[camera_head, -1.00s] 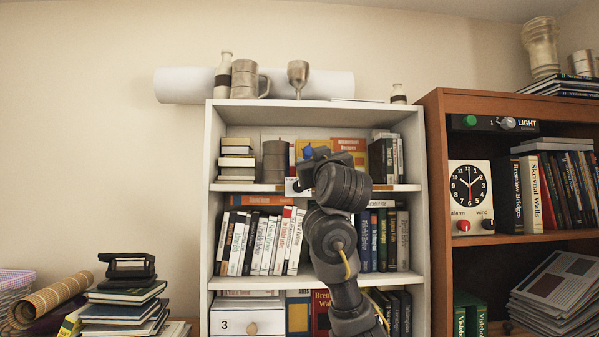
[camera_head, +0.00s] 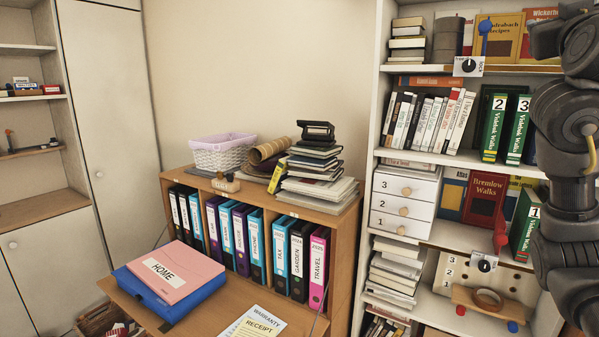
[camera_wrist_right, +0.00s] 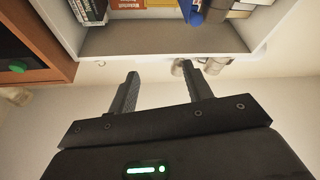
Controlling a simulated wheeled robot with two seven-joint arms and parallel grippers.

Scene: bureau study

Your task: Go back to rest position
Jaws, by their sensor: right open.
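My right arm fills the right edge of the head view, in front of the white bookshelf (camera_head: 382,65). Its gripper is at the top right there, partly cut off by the frame edge, and its fingers are hard to make out. In the right wrist view my right gripper (camera_wrist_right: 161,88) has its two dark fingers apart with nothing between them. The white shelf (camera_wrist_right: 160,38) lies beyond the fingertips, seen upside down. My left gripper is not in view.
A low wooden bureau (camera_head: 345,222) holds binders, with a pale basket (camera_head: 220,155) and a book stack (camera_head: 312,165) on top. A pink HOME folder (camera_head: 175,272) lies on a blue one (camera_head: 170,300) on the fold-down desk. White cabinets stand at left.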

